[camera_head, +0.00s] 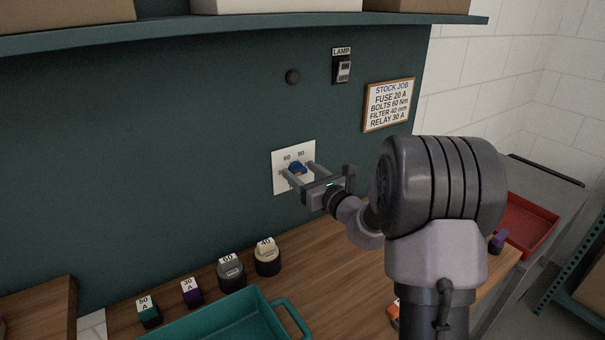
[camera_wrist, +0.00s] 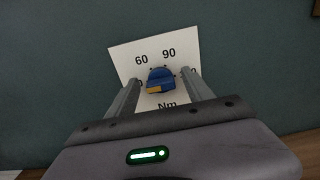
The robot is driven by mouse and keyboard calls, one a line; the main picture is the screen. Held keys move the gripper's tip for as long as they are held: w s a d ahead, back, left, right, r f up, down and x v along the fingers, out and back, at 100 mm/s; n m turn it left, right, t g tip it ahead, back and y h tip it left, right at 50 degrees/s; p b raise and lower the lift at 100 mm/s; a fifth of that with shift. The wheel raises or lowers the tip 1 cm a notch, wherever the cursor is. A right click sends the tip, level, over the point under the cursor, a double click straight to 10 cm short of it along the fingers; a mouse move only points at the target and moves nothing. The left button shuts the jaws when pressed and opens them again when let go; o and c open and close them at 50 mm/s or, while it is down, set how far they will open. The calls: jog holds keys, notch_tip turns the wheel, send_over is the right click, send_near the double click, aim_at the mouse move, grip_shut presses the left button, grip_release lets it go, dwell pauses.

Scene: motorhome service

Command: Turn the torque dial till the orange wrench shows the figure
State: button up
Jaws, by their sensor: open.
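The torque dial is a blue knob (camera_head: 296,167) on a white plate (camera_head: 279,181) fixed to the green wall. In the wrist view the knob (camera_wrist: 163,74) has an orange patch at its lower left. The plate (camera_wrist: 125,57) reads 60 and 90 above the knob and Nm below; figures at both sides are partly covered by my fingers. My gripper (camera_head: 298,169) is open, with one finger on each side of the knob; I cannot tell whether they touch it. A small orange piece (camera_head: 393,311) shows on the bench beside my arm, mostly hidden; I cannot tell whether it is the wrench.
A card (camera_head: 389,104) reads "BOLTS 60 Nm" among its lines. A lamp switch (camera_head: 343,70) is above. Pieces marked 50, 30, 60 and 40 stand along the wooden bench (camera_head: 336,279), behind a teal tray (camera_head: 287,314). A red tray (camera_head: 526,222) is at right.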

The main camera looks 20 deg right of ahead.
grip_shut()
jog(key=shift+r+m+p, duration=0.1)
jog(key=shift+m+p, duration=0.2)
jog(key=shift+p, duration=0.15)
jog(key=m+p, duration=0.2)
jog(key=shift+d+r+p, duration=0.1)
jog(key=shift+p, duration=0.3)
jog(key=m+p, duration=0.2)
jog(key=p, duration=0.1)
jog(key=shift+m, duration=0.3)
jog(key=m+p, duration=0.4)
jog(key=p, duration=0.1)
jog(key=shift+d, duration=0.15)
jog(key=shift+f+m+p, duration=0.3)
jog(key=shift+m+p, duration=0.9)
jog(key=shift+p, duration=0.1)
jog(key=shift+f, duration=0.1)
